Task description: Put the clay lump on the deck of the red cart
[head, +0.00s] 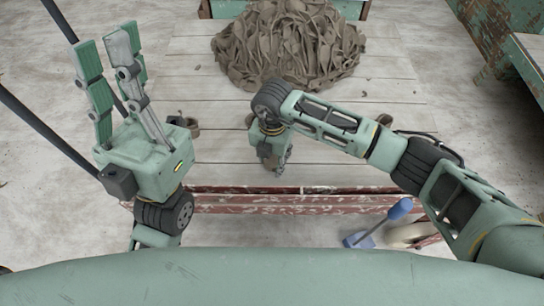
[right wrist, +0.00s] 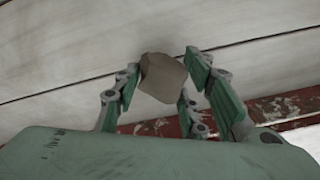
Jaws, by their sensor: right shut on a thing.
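The clay lump (right wrist: 163,77) is a small, rounded, grey-brown piece between the fingers of my right gripper (head: 276,168). In the right wrist view it stands over pale boards. The red cart's deck (head: 215,160) is made of whitish planks with a worn red front edge (head: 290,204). My right gripper points down over the deck near this edge, shut on the lump. The lump is hidden in the head view, and I cannot tell whether it touches the boards. My left gripper (head: 110,48) is open and empty, raised with fingers up left of the deck.
A large heap of clay trimmings (head: 287,48) covers the deck's far middle. Small brown pieces (head: 193,127) lie nearer. A blue-handled tool (head: 385,222) and a pale round object (head: 403,234) are by the front edge. A green, rusty structure (head: 500,35) stands far right. Bare planks lie around the heap.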

